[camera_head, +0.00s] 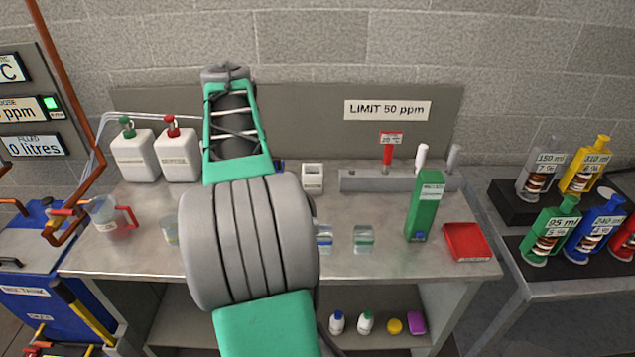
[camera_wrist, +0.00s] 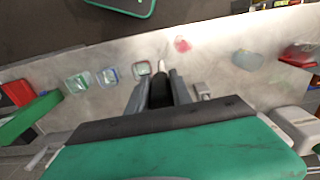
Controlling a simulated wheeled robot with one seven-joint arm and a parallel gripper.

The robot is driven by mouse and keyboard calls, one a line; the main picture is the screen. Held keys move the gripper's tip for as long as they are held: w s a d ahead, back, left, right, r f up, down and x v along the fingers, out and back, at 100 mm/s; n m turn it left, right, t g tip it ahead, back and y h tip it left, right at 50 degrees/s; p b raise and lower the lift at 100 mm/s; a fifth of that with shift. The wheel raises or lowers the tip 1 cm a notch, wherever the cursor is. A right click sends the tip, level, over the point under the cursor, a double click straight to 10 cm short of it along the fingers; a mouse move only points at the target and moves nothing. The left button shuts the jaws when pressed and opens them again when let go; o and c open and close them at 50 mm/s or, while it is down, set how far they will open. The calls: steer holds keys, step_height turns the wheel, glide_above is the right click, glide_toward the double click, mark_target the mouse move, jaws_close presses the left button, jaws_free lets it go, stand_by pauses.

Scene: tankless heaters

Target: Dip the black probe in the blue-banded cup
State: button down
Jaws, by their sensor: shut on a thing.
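My gripper (camera_wrist: 161,88) shows in the wrist view, its two grey fingers shut on the black probe (camera_wrist: 160,92). The probe's pale tip points away from me, over the steel bench. The blue-banded cup (camera_wrist: 110,76) stands on the bench to the left of the fingers, apart from the probe. In the head view the blue-banded cup (camera_head: 325,240) is just right of my arm, partly hidden by it. My arm hides the gripper and probe there.
A green-banded cup (camera_head: 363,240) stands right of the blue-banded one. A green box (camera_head: 427,205), a red tray (camera_head: 468,242) and a probe rack (camera_head: 350,181) are further right.

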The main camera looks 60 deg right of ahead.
steer(key=s+d+r+m+b, duration=0.1)
steer(key=s+d+m+b, duration=0.35)
steer(key=s+d, duration=0.8)
step_height(320, 180, down, 10)
steer(key=s+a+m+b, duration=0.1)
steer(key=a+m+b, duration=0.1)
steer(key=b, duration=0.5)
steer(key=shift+r+b, duration=0.25)
steer(key=shift+b, duration=0.1)
steer(key=shift+f+b, duration=0.8)
steer(key=shift+b, duration=0.05)
stand_by(1.3)
step_height(320, 180, up, 10)
steer(key=p, duration=0.9)
steer(key=shift+p, duration=0.35)
stand_by(0.6)
